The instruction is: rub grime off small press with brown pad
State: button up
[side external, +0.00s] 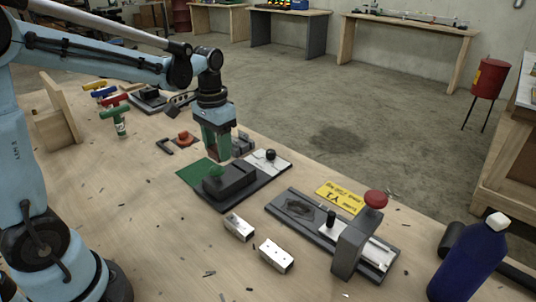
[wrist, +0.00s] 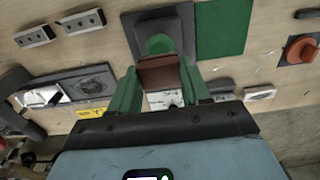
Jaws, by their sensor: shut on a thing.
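My gripper (side external: 217,155) has green fingers and is shut on a brown pad (wrist: 160,74), seen between the fingertips in the wrist view. It hangs above a dark block with a green knob (side external: 215,171) on a dark base. Any gap between pad and block is hard to judge. The small press (side external: 349,245) stands to the right, apart from my gripper, with an upright grey arm and a red knob (side external: 375,199). A dark grime patch (side external: 299,208) lies on its grey base plate; it also shows left of my gripper in the wrist view (wrist: 92,82).
Two pale metal blocks (side external: 239,227) (side external: 275,256) lie in front of the press. A green sheet (side external: 194,174) lies beside the dark block. A yellow sign (side external: 340,197) lies behind the press. A blue bottle (side external: 468,262) stands at the right. Red-orange parts (side external: 186,136) lie behind my gripper.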

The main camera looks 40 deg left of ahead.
jog(key=w+d+m, duration=0.2)
jog(key=d, duration=0.1)
jog(key=w+d+m, duration=0.1)
jog(key=d+m, duration=0.2)
jog(key=w+d+m, duration=0.2)
jog(key=d+m, duration=0.1)
jog(key=d, duration=0.1)
jog(key=shift+w+d+f, duration=0.1)
jog(key=shift+w+f, duration=0.15)
jog(key=shift+w, duration=0.1)
jog(key=shift+c, duration=0.3)
jog(key=m, duration=1)
send_over(317, 219)
jog(key=f, duration=0.2)
jog(key=shift+s+f, duration=0.1)
jog(key=shift+f, duration=3.15)
jog(key=shift+a+f, duration=0.55)
jog(key=shift+c, duration=0.3)
jog(key=shift+a, duration=4.85)
jog(key=shift+d, duration=5.4)
notch_tip(317, 219, up, 8)
jog(key=shift+r, duration=0.1)
jog(key=shift+f, duration=0.2)
